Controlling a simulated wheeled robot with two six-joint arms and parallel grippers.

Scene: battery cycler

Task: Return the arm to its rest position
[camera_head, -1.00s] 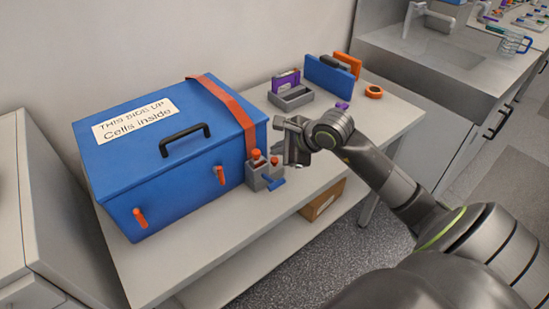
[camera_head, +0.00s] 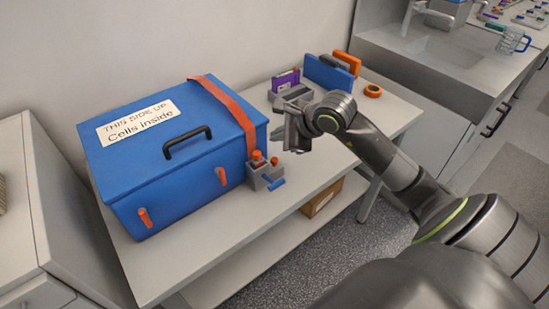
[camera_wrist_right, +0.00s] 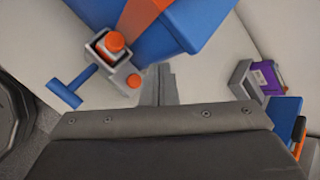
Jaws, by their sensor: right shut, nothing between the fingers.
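My right gripper (camera_head: 291,143) is in the head view above the table, to the right of the blue box and the small grey holder. Its fingers are shut with nothing between them. In the right wrist view the closed fingers (camera_wrist_right: 161,84) show at the centre, apart from the grey holder (camera_wrist_right: 112,62). My right arm (camera_head: 385,155) reaches in from the lower right. My left gripper is in neither view.
A closed blue box (camera_head: 165,185) with an orange strap (camera_head: 228,104) fills the left of the table (camera_head: 215,237). The grey holder (camera_head: 265,174) with orange-topped parts stands beside it. A purple item (camera_head: 286,80), blue case (camera_head: 328,76) and orange ring (camera_head: 373,90) are at the back.

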